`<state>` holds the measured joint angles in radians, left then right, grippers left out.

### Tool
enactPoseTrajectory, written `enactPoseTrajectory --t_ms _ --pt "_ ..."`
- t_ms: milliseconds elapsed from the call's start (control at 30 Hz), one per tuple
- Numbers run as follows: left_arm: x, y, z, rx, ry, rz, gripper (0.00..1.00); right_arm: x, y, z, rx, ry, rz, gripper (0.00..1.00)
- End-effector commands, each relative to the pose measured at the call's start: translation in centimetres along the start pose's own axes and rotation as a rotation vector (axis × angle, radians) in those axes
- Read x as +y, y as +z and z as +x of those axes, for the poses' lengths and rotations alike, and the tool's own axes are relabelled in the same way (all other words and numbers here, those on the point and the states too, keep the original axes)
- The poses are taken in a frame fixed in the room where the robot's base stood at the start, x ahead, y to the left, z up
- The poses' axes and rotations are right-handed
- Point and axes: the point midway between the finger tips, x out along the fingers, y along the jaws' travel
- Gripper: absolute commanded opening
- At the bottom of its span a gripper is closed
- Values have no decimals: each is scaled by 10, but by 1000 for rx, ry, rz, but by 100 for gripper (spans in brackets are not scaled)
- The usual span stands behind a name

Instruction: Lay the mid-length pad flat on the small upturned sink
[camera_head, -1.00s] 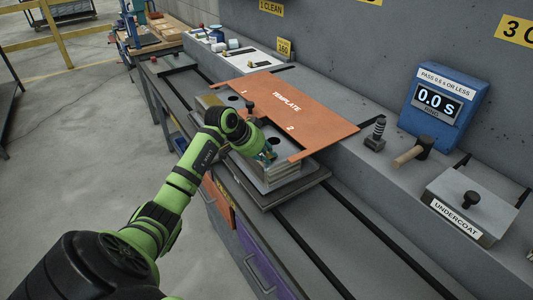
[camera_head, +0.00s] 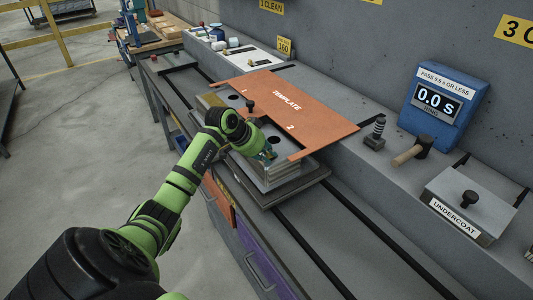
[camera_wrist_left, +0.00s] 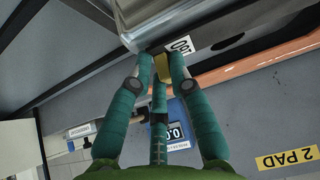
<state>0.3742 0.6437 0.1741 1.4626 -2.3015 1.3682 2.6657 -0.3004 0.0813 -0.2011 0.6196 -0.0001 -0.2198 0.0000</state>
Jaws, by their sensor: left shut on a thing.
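My left gripper (camera_head: 267,154) is low at the near edge of the template, against the steel upturned sink (camera_head: 275,176). In the left wrist view its teal fingers (camera_wrist_left: 160,75) close on a small yellow piece (camera_wrist_left: 162,64). A white label reading 80 (camera_wrist_left: 182,46) sits just beyond the fingertips, on or against a dark edge. A steel sink side (camera_wrist_left: 165,18) is close above them in that picture. I cannot tell whether the yellow piece belongs to the mid-length pad. The arm hides part of the sink in the head view. My right gripper is not in view.
The orange template (camera_head: 285,100), marked 1 and 2, lies over the sinks and has cut-outs. A blue ring meter (camera_head: 437,100), a mallet (camera_head: 412,151) and an undercoat box (camera_head: 470,207) stand on the ledge at right. Rails (camera_head: 310,240) run along the open bench front.

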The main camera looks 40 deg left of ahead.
Motion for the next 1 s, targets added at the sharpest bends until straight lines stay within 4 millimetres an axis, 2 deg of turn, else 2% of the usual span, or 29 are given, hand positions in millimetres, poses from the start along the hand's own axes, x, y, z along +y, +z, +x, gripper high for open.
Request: enactPoseTrajectory --t_ms 333,367,400,433,767,900,933,1000 --pt "1 2 2 -3 2 -1 0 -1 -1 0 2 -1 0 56" --pt "1 2 2 -4 2 -1 28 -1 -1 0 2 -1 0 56" --pt "1 2 2 -4 2 -1 44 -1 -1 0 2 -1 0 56" --pt "1 2 2 -4 2 -1 48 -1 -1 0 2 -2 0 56" --pt "1 3 2 -6 2 -1 48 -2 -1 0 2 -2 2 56" --pt "1 3 2 -6 2 -1 74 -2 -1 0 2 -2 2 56" --pt "1 3 2 -6 2 -1 78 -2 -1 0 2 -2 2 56" --pt "1 3 2 -6 2 -1 78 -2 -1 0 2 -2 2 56"
